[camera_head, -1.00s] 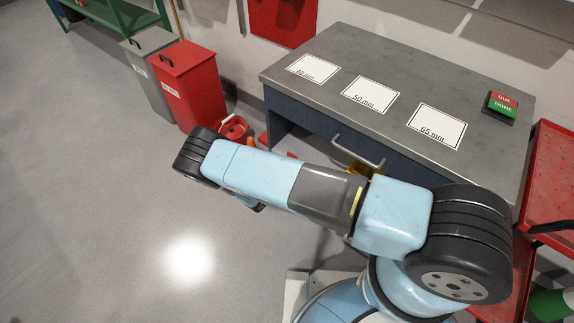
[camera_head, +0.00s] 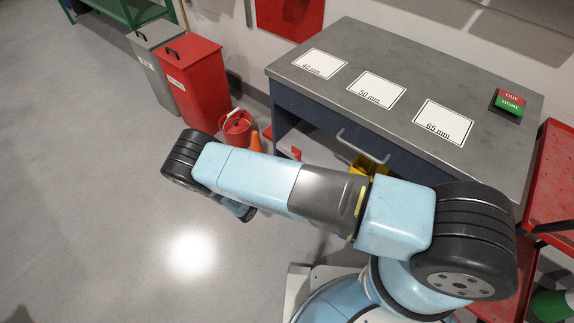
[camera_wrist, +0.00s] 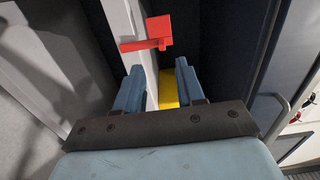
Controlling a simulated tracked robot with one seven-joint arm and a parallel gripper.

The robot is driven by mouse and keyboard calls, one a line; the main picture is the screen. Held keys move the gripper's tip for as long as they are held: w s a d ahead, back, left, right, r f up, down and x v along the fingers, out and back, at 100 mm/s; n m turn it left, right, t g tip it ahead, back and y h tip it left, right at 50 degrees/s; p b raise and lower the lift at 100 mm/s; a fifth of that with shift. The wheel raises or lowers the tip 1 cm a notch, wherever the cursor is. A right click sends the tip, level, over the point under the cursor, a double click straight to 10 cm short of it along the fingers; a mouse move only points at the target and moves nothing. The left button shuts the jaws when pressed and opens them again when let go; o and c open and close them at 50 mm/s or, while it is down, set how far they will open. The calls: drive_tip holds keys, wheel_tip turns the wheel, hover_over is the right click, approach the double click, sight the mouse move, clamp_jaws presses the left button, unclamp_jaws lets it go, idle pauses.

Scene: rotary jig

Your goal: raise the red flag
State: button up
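The red flag (camera_wrist: 160,27) is a small square red plate with a short red bar beneath it, beside a pale upright post (camera_wrist: 125,20) in the wrist view. My gripper (camera_wrist: 159,70) is open, its two blue fingers apart. The flag lies beyond the fingertips, roughly in line with the gap, and no contact shows. A small red piece (camera_head: 296,153) by the desk in the head view may be the same flag; I cannot be sure. In the head view my arm hides most of the area around my gripper.
A desk (camera_head: 310,92) with labelled white cards and a red-green button box (camera_head: 509,103) stands behind my arm. A yellow thing (camera_wrist: 168,88) shows between my fingers. Red and grey bins, a red bucket (camera_head: 236,127) and an orange cone (camera_head: 256,141) stand left. Left floor is clear.

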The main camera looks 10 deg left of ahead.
drive_tip(key=shift+v, duration=2.65)
